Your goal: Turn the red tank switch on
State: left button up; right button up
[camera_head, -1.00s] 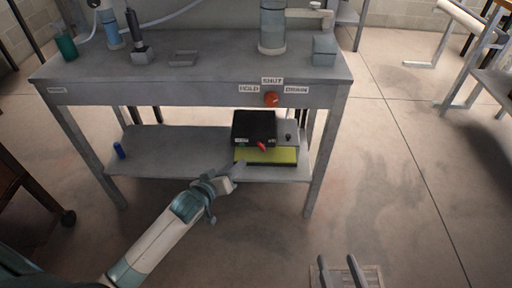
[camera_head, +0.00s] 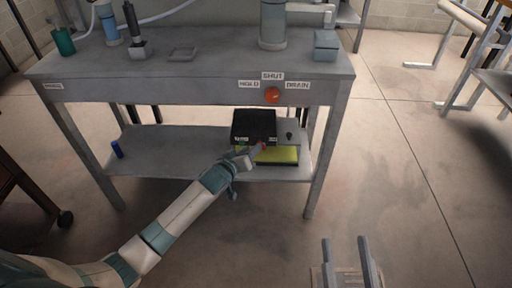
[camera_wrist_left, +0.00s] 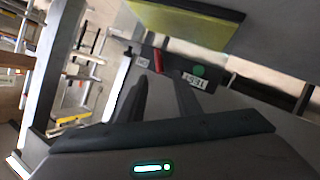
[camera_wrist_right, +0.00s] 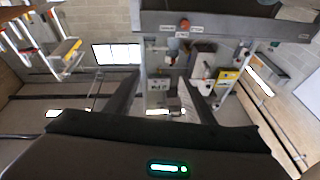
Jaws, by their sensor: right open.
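The red switch (camera_head: 262,146) is a small lever on the front of a black box (camera_head: 254,122) on the lower shelf. My left gripper (camera_head: 254,153) is right at the box front, beside the switch and partly covering it. In the left wrist view the red switch (camera_wrist_left: 157,61) lies just beyond and between the fingertips of my left gripper (camera_wrist_left: 160,78), which stand apart. A green dot (camera_wrist_left: 199,71) and white labels show near it. Contact with the switch cannot be told. My right gripper (camera_head: 346,243) is open and empty, low in front of the table.
The tabletop edge (camera_head: 190,93) overhangs the shelf and carries an orange-red knob (camera_head: 272,95) labelled HOLD, SHUT, DRAIN. A blue cylinder (camera_head: 117,149) stands at the shelf's left. Floor (camera_head: 390,200) at right is clear.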

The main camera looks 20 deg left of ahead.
pick_arm(q)
jog(key=shift+b+x, duration=0.55)
jog(key=shift+x, duration=1.9)
pick_arm(e)
jog(key=shift+s+d+r+t+y, duration=0.1)
jog(key=shift+s+r+t, duration=0.25)
jog(key=shift+r+t, duration=0.25)
jog(key=shift+s+d+r+t+y, duration=0.1)
jog(key=shift+s+r+t, duration=0.3)
jog(key=shift+r, duration=0.35)
jog(key=shift+s+d+r+t+y, duration=0.1)
jog(key=shift+s+r+t, duration=0.25)
jog(key=shift+r+t, duration=0.25)
pick_arm(q)
jog(key=shift+c, duration=0.7)
pick_arm(e)
jog(key=shift+r, duration=0.1)
pick_arm(q)
grip_shut()
